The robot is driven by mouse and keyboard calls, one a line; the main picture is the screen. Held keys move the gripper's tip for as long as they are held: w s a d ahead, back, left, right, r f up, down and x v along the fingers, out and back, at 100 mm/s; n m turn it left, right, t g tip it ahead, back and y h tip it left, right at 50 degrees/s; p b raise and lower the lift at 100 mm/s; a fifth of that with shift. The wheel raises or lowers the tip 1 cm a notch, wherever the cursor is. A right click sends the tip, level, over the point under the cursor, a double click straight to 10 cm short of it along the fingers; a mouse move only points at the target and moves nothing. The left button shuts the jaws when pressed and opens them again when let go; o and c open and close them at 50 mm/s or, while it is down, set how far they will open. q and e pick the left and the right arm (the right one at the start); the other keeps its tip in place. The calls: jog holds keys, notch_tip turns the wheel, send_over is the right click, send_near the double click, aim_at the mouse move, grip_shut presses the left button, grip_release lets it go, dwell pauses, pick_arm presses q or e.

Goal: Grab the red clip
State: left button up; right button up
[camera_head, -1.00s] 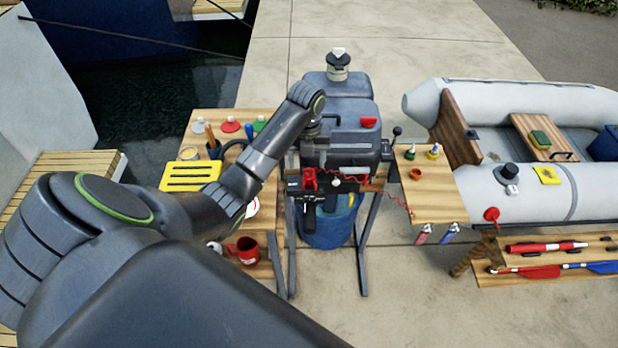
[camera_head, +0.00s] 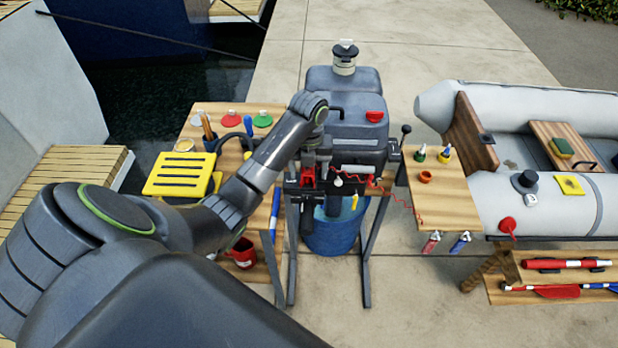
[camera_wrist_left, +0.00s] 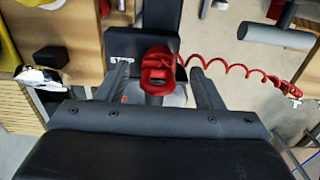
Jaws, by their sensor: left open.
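The red clip (camera_wrist_left: 158,66) sits on a dark block beside a panel marked STOP, with a red coiled cord (camera_wrist_left: 230,69) running off to the right. In the head view, the red clip (camera_head: 308,178) shows on the front of the dark motor (camera_head: 350,135). My left gripper (camera_wrist_left: 160,72) is open, with one finger on each side of the clip. My right gripper is not in view.
A blue bucket (camera_head: 335,238) stands under the motor. A wooden side table (camera_head: 455,210) with small bottles is to its right, beside a grey dinghy (camera_head: 435,105). Concrete floor is clear in front.

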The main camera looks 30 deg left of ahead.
pick_arm(q)
jog(key=shift+a+f, duration=0.1)
jog(key=shift+f, duration=0.15)
jog(key=shift+s, duration=0.1)
jog(key=shift+c, duration=1.4)
jog(key=c, duration=0.7)
jog(key=shift+r, duration=0.1)
